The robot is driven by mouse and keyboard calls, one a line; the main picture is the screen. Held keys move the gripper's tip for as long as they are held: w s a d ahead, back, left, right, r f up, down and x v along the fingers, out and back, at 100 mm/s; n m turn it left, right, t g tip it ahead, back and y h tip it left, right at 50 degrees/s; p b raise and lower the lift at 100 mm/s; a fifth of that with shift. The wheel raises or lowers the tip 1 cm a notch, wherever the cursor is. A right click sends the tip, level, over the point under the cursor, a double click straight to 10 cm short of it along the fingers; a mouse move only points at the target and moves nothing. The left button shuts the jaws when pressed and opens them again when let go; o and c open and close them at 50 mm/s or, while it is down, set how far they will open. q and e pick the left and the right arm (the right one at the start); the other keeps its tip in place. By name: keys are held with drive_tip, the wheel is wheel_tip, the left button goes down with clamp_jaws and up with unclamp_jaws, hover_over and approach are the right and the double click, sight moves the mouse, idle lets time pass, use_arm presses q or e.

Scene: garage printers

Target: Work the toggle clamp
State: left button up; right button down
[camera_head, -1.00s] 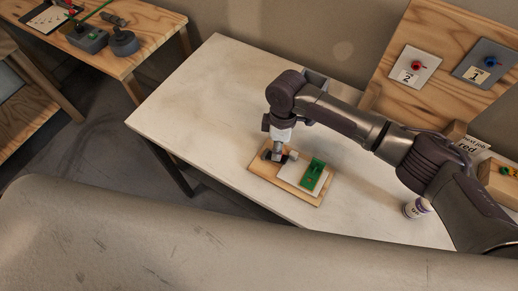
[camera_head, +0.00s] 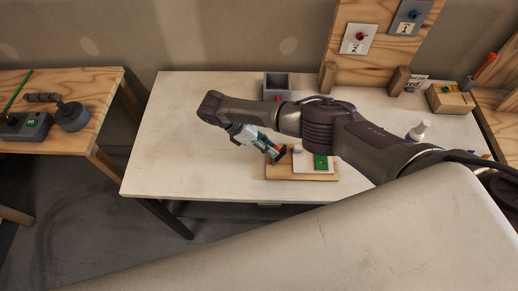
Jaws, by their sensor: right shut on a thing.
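A wooden board (camera_head: 302,178) lies on the pale workbench. It carries a white plate with a green block (camera_head: 320,161) on its right part. The toggle clamp is at the board's left end; its dark part (camera_head: 279,156) shows at my right gripper's tips, and the rest is mostly hidden. My right gripper (camera_head: 273,151) reaches down at a slant from the upper left and is shut on what looks like the clamp's handle. The exact contact is too small to see. My left gripper is out of view.
A grey open bin (camera_head: 278,86) stands behind the board. An upright wooden panel (camera_head: 383,50) holds a red and a blue knob. The workbench's left part (camera_head: 175,130) is clear.

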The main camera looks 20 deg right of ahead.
drive_tip(key=shift+a+f, duration=0.1)
drive_tip(key=shift+a, duration=0.1)
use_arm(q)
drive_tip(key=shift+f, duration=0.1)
use_arm(e)
drive_tip(key=shift+h, duration=0.3)
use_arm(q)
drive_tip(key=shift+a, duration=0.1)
use_arm(e)
drive_tip(key=c, duration=0.9)
unclamp_jaws()
drive_tip(key=shift+c, duration=0.2)
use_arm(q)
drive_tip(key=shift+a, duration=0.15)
use_arm(e)
drive_tip(key=v, duration=0.7)
drive_tip(key=shift+w, duration=0.2)
drive_tip(key=shift+a, duration=0.15)
